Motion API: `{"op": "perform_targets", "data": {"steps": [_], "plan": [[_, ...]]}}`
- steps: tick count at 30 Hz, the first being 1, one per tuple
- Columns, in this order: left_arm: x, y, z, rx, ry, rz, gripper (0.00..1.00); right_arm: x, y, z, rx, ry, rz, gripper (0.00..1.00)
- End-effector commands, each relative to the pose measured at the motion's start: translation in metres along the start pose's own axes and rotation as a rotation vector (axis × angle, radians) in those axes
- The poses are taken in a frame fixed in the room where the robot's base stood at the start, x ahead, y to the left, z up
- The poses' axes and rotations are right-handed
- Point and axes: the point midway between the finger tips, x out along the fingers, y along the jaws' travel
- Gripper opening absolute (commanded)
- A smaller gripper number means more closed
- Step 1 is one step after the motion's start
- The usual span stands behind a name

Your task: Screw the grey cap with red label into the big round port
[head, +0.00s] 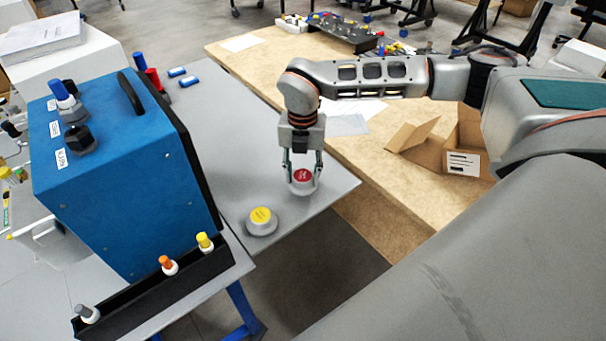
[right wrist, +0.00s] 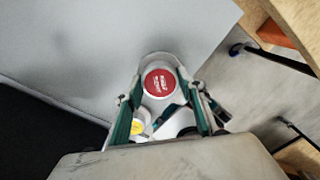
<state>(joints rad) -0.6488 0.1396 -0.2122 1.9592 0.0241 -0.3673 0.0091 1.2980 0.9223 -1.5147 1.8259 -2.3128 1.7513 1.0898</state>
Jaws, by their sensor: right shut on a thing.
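The grey cap with red label (head: 303,177) is between the fingers of my right gripper (head: 303,163), near the right corner of the grey table. The gripper points down and is shut on the cap, label facing up. In the right wrist view the cap's red label (right wrist: 160,83) shows between the two green-sided fingers. I cannot tell whether the cap touches the table. The blue analyser box (head: 115,180) stands at the left. I cannot make out the big round port in either view. My left gripper is not in view.
A grey cap with yellow label (head: 262,221) sits on the grey table (head: 235,130) to the left of my right gripper. A black rack (head: 165,290) with small coloured-top parts lies in front of the box. An open cardboard box (head: 425,140) stands on the wooden table.

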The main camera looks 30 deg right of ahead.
Motion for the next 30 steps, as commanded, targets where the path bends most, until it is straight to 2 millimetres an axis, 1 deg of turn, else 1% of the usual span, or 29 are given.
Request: {"op": "perform_targets", "data": {"steps": [1, 9, 15, 26, 29, 30], "plan": [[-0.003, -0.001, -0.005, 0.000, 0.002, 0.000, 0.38, -0.007, 0.001, 0.000, 0.000, -0.001, 0.002, 0.14], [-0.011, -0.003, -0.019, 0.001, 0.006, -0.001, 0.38, -0.026, 0.000, 0.000, 0.001, 0.000, 0.000, 0.14], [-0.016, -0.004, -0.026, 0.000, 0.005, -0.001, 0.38, -0.038, 0.000, 0.000, 0.001, 0.000, 0.000, 0.14], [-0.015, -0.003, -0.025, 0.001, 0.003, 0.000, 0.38, -0.039, 0.001, 0.000, -0.008, 0.000, 0.001, 0.14], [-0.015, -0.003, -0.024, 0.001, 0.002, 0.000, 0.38, -0.041, 0.005, -0.003, -0.068, 0.001, 0.003, 0.14], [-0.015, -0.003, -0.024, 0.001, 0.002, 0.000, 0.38, -0.042, 0.008, -0.005, -0.114, 0.002, 0.005, 0.14]]}}
